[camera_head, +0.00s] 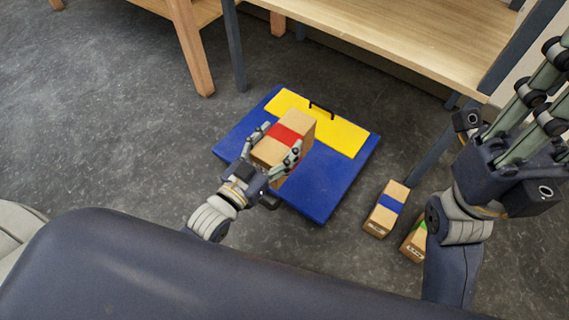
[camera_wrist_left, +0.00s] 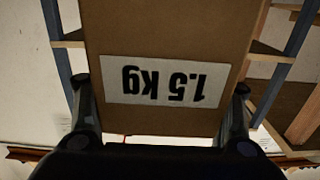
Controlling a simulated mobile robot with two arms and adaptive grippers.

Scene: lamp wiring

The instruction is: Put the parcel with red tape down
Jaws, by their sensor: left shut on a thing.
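The parcel with red tape (camera_head: 286,134) is a brown box with a red band. My left gripper (camera_head: 275,150) is shut on it, one finger on each side. In the head view it shows in front of a blue platform with a yellow panel; whether it touches the platform I cannot tell. In the left wrist view the parcel (camera_wrist_left: 168,40) fills the space between the fingers (camera_wrist_left: 165,110), with a white "1.5 kg" label upside down. My right gripper (camera_head: 525,110) is raised at the right, with its fingers pointing up; its fingertips are partly out of frame.
The blue platform (camera_head: 320,202) lies on the grey floor, its yellow panel (camera_head: 345,137) bearing a black handle. A parcel with blue tape (camera_head: 387,209) and one with green tape (camera_head: 415,240), partly hidden by my right arm, stand to its right. A wooden bench (camera_head: 400,40) stands behind.

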